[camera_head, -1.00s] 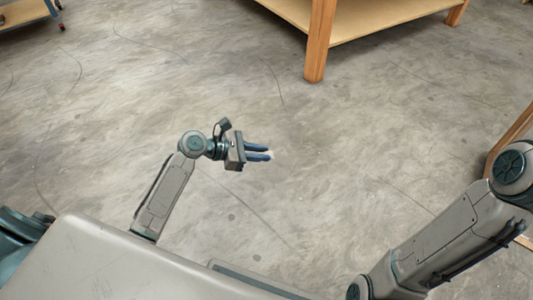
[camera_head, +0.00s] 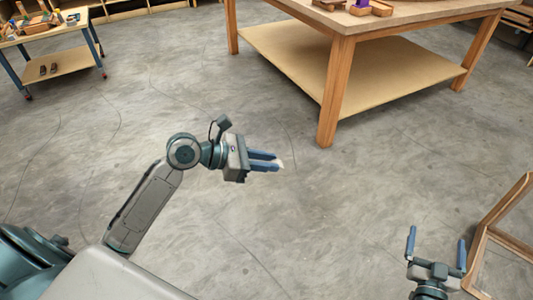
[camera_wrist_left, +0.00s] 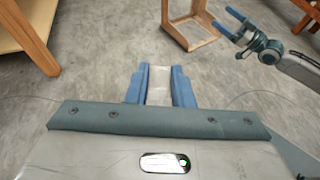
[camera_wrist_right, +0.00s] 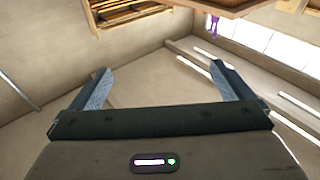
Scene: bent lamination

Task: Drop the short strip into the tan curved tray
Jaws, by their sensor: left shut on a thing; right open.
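My left gripper (camera_head: 265,161) is shut, with a small pale tip showing at its fingertips, over open floor. In the left wrist view a pale, flat piece (camera_wrist_left: 158,85), probably the short strip, sits between the blue fingers. My right gripper (camera_head: 437,243) is open and empty at the lower right; its spread fingers also show in the right wrist view (camera_wrist_right: 165,88). On the far table's top, cut by the upper edge, a small tan tray-like piece (camera_head: 381,9) stands beside a purple thing (camera_head: 362,4). I cannot tell whether it is the curved tray.
The large wooden table (camera_head: 420,14) with a lower shelf (camera_head: 350,70) stands ahead, beyond a stretch of clear floor. A wooden frame (camera_head: 477,250) stands close to my right gripper. A small cart (camera_head: 50,65) with several items is at the far left.

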